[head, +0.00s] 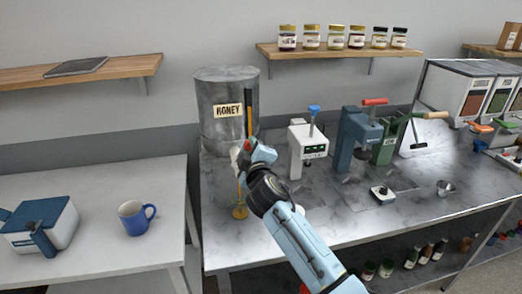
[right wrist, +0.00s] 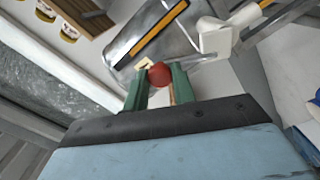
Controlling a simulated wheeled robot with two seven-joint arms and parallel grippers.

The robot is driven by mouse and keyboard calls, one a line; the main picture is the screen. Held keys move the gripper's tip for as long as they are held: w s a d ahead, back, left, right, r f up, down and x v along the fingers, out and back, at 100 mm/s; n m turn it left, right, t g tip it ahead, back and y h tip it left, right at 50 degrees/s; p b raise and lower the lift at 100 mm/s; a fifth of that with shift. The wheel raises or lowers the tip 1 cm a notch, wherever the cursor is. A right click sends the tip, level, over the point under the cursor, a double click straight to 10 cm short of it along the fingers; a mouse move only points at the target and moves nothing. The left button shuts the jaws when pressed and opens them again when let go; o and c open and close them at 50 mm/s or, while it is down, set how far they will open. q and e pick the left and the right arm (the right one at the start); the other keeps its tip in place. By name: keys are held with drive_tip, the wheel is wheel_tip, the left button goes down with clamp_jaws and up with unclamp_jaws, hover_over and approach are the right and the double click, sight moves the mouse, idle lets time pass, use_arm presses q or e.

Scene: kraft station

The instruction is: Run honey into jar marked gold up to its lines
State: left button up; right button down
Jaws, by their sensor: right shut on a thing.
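The grey metal honey tank (head: 218,125), labelled HONEY, stands at the back left of the marble bench. It also shows in the wrist view (right wrist: 140,30). A white tap (head: 236,156) sits low on its front and shows in the wrist view (right wrist: 222,38). My right gripper (head: 254,152) is at the tap, shut on a red knob (right wrist: 159,76) between its green fingers. Below the tap, a thin yellow stream (head: 240,192) runs down to a gold round patch (head: 240,213). I cannot make out a jar around it. My left gripper is out of view.
A white device (head: 302,150) and a blue press (head: 354,140) stand right of the tank. A small black-and-white device (head: 382,194) and a metal cup (head: 445,188) lie farther right. Jars line the wall shelf (head: 345,53). A blue mug (head: 134,218) stands on the left table.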

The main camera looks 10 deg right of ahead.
drive_tip(key=shift+r, duration=0.1)
idle(0.3)
drive_tip(key=c, duration=1.1)
unclamp_jaws()
drive_tip(key=shift+c, duration=0.2)
drive_tip(key=s, duration=1.3)
drive_tip(key=shift+s+d+b, duration=0.2)
drive_tip(key=shift+d+b, duration=0.1)
drive_tip(key=shift+d, duration=0.05)
